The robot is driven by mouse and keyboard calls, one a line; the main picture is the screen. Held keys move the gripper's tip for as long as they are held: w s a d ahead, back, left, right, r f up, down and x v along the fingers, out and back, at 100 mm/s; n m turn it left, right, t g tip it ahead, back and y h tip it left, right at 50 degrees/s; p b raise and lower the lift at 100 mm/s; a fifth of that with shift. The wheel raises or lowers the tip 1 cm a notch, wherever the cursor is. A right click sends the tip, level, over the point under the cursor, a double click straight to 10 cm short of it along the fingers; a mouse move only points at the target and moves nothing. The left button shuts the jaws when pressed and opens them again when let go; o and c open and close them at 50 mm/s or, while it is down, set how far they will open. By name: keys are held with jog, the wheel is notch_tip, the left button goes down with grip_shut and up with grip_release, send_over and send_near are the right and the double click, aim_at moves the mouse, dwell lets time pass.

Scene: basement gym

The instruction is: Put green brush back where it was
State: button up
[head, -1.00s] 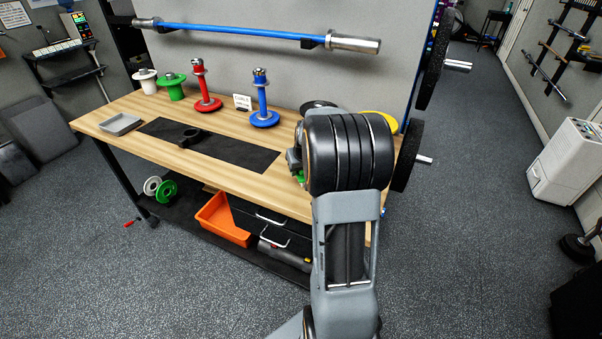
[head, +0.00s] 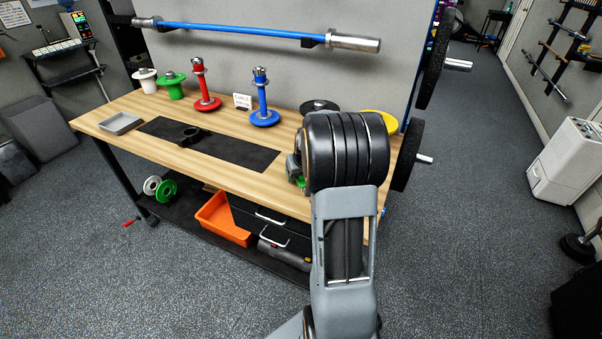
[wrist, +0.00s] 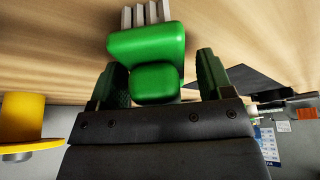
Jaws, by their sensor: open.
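The green brush (wrist: 147,45) is in the wrist view, with a rounded green body and grey bristle tufts at the top edge of the picture. It is between the two fingers of my gripper (wrist: 160,62). The fingers are open, and a gap shows beside the brush at the right finger. The wooden bench top (wrist: 55,60) is close by; I cannot tell whether the brush touches it. In the head view my arm hides most of the gripper, and only a bit of green (head: 300,182) shows at its left, over the bench's right part (head: 265,186).
A yellow spool (wrist: 25,120) stands near the gripper. Red (head: 208,104) and blue (head: 264,118) spools, a small sign (head: 242,102) and a dark disc (head: 318,105) stand along the back. A black mat (head: 240,152), a black ring and a grey tray (head: 121,123) lie further left.

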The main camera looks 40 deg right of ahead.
jog(key=shift+r, duration=0.1)
jog(key=shift+r, duration=0.2)
jog(key=v, duration=1.1)
jog(key=s+a+f+n, duration=0.1)
jog(key=s+a, duration=0.6)
jog(key=a, duration=0.4)
jog(key=s+a+n+y, duration=0.1)
jog(key=s+a+n, duration=0.1)
jog(key=s+a, duration=0.5)
jog(key=a, duration=0.4)
jog(key=shift+s+a+f+n+g, duration=0.25)
jog(key=shift+a+f+n+g, duration=0.05)
jog(key=shift+f, duration=0.05)
jog(key=shift+r+p, duration=0.65)
jog(key=shift+r, duration=0.1)
